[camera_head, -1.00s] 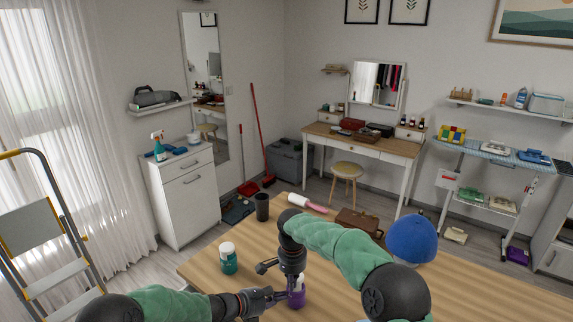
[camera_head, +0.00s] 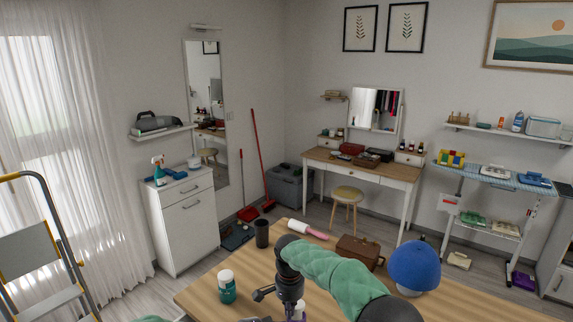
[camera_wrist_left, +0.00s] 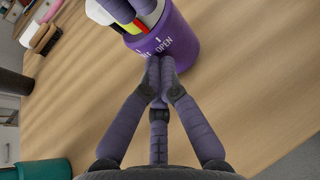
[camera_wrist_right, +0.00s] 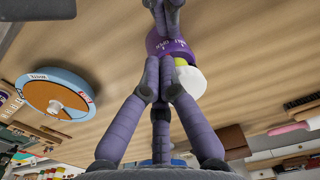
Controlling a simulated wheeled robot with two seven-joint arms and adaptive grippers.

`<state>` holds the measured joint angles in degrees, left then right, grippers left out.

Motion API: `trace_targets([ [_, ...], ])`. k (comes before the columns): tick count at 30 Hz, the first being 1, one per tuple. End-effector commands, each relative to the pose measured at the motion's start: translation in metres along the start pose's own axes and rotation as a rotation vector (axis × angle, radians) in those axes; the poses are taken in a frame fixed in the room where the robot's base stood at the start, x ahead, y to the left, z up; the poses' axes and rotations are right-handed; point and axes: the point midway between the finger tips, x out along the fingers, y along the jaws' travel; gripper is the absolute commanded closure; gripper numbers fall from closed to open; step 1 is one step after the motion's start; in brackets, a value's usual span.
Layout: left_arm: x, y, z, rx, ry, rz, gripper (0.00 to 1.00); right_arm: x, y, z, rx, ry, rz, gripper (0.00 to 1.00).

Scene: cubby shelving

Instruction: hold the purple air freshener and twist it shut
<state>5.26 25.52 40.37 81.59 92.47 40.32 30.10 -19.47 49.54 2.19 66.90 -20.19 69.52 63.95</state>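The purple air freshener (camera_wrist_left: 180,40) shows in the left wrist view, with white, yellow and red on its upper part and "OPEN" lettering on its body. In the right wrist view, its purple body (camera_wrist_right: 170,45) and white end (camera_wrist_right: 188,82) appear tilted. My left gripper (camera_wrist_left: 161,66) has its fingers drawn together, tips against the purple body near its edge. My right gripper (camera_wrist_right: 159,68) also has its fingers together, overlapping the part between body and white end. The fingertips hide any clasped part. In the head view, the freshener is mostly hidden at the bottom edge.
On the wooden table (camera_head: 440,302) stand a teal bottle with white cap (camera_head: 227,288), a dark cup (camera_head: 262,234), a brown bag (camera_head: 360,250), a pink-handled roller (camera_head: 308,230) and a blue cap on a stand (camera_head: 414,265).

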Motion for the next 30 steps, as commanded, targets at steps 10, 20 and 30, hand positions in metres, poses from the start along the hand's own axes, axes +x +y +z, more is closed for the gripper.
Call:
trace_targets([
  [10,0.000,0.000,0.000,0.000,0.000,0.000,1.00,-0.001,-0.003,0.008,0.000,0.000,0.000,1.00],
  [20,0.000,0.000,0.000,0.000,0.000,0.000,1.00,-0.030,-0.004,0.007,0.000,0.001,-0.002,1.00],
  [30,0.000,0.000,0.000,0.000,0.000,0.000,1.00,-0.059,-0.003,0.007,0.000,0.000,-0.001,1.00],
])
